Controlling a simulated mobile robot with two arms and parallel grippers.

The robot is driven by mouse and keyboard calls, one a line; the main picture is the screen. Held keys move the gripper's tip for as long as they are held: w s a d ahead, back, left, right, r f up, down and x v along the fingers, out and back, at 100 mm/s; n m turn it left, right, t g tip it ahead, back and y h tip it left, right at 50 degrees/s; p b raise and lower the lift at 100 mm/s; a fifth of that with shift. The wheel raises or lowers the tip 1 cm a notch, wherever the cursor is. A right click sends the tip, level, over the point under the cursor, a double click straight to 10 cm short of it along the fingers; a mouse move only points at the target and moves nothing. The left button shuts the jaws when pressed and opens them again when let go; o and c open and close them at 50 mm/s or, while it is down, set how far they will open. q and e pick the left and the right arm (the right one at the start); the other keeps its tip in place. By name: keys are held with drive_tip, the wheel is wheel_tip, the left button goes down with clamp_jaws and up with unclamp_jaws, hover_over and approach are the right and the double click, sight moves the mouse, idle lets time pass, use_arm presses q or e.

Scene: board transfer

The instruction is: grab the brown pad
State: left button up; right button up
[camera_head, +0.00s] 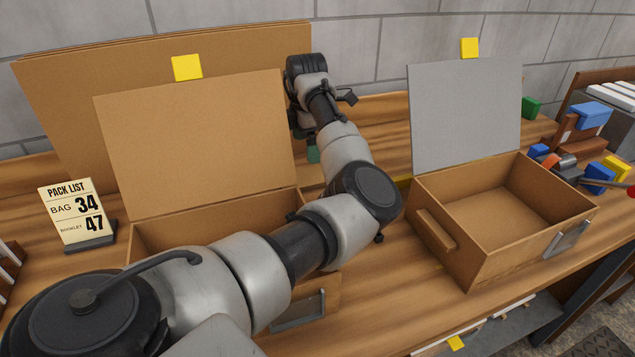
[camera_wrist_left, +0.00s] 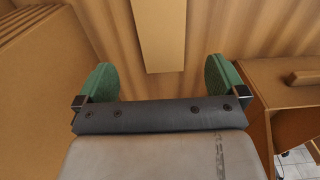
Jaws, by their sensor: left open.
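A flat tan-brown piece, the likely brown pad (camera_wrist_left: 163,38), shows at the top middle of the left wrist view, above the wood table. Its near end is between the lines of my two fingers and looks apart from them; the gap in depth is unclear. My left gripper (camera_wrist_left: 161,80) is open, with green finger pads and nothing between them. In the head view my left arm covers the piece and most of the gripper; only a bit of green pad (camera_head: 313,154) shows behind the wrist. My right gripper is not in view.
A brown box with a tall cardboard panel (camera_head: 200,140) stands left of my wrist. An open brown box (camera_head: 455,240) with a grey panel (camera_head: 465,115) stands right. A pack list sign (camera_head: 72,212) is at far left. Blocks and tools crowd the right end.

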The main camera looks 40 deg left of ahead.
sight(310, 176)
use_arm(q)
wheel_tip(310, 176, down, 9)
drive_tip(key=shift+w+d+r, duration=0.1)
drive_tip(key=shift+d+r, duration=0.05)
drive_tip(key=c, duration=0.9)
drive_tip(key=shift+r, duration=0.15)
